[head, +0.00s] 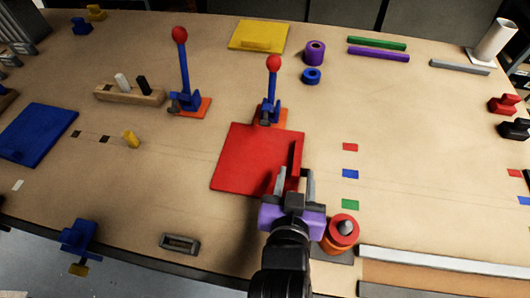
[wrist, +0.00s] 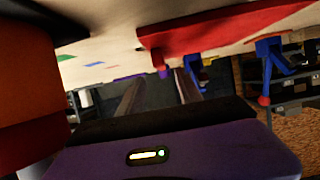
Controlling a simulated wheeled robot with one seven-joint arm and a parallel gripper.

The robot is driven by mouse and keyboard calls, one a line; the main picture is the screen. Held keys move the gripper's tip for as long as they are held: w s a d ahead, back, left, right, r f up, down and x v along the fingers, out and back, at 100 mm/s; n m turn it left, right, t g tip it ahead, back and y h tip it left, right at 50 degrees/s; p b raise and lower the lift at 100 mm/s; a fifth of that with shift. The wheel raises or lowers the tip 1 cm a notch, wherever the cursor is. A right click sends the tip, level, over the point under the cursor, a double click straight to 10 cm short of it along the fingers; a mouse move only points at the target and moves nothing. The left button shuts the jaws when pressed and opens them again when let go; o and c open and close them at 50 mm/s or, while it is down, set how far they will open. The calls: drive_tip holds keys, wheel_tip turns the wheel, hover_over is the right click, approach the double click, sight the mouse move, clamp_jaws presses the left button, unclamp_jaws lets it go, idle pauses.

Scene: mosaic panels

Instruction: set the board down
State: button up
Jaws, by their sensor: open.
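The red board (head: 248,160) lies flat, apparently on the table, in the middle of the head view. A raised red bar (head: 296,157) runs along its right side. My gripper (head: 294,181) is open at the near end of this bar, with its fingers apart. Part of the near right corner is hidden behind my gripper. In the wrist view the red board (wrist: 215,32) shows beyond my open gripper (wrist: 158,88), and nothing is held between the fingers. Whether a finger touches the bar cannot be told.
Two blue levers with red knobs stand behind the board, one at its back edge (head: 270,92) and one farther left (head: 184,70). A stack of orange and red rings (head: 342,232) stands just right of my gripper. Small coloured patches (head: 350,174) lie right of the board.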

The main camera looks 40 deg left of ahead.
sight(297, 159)
drive_tip(key=shift+p+x, duration=0.85)
drive_tip(key=shift+x, duration=3.05)
drive_tip(key=shift+a, duration=0.1)
clamp_jaws()
drive_tip(key=shift+r, duration=0.1)
